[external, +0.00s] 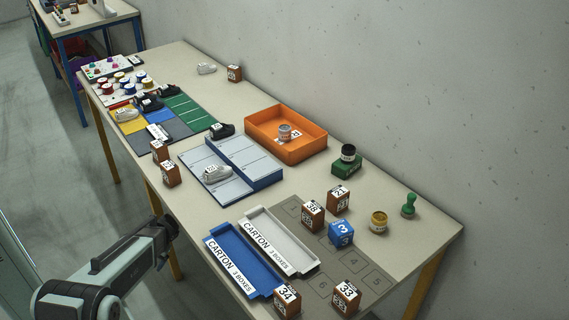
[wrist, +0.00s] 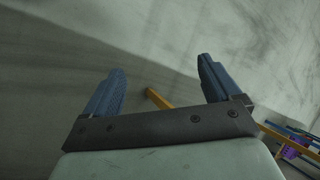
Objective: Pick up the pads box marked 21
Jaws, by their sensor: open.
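The brown box marked 21 (external: 338,201) stands upright on the grey numbered mat (external: 327,257) in the external view. A similar brown box marked 38 (external: 312,215) stands just to its left, and a blue cube marked 3 (external: 341,234) stands just in front of it. My gripper is open and empty in the wrist view (wrist: 161,72), its two blue-grey fingers apart. In the external view my arm's end is at the lower left, off the table's near edge and far from box 21. The wrist view does not show box 21.
Blue (external: 237,264) and white (external: 272,245) carton trays lie between my arm and the boxes. Brown boxes marked 34 (external: 287,302) and 33 (external: 345,298) stand at the front. A yellow jar (external: 378,222) and green stamp (external: 409,205) stand right of box 21.

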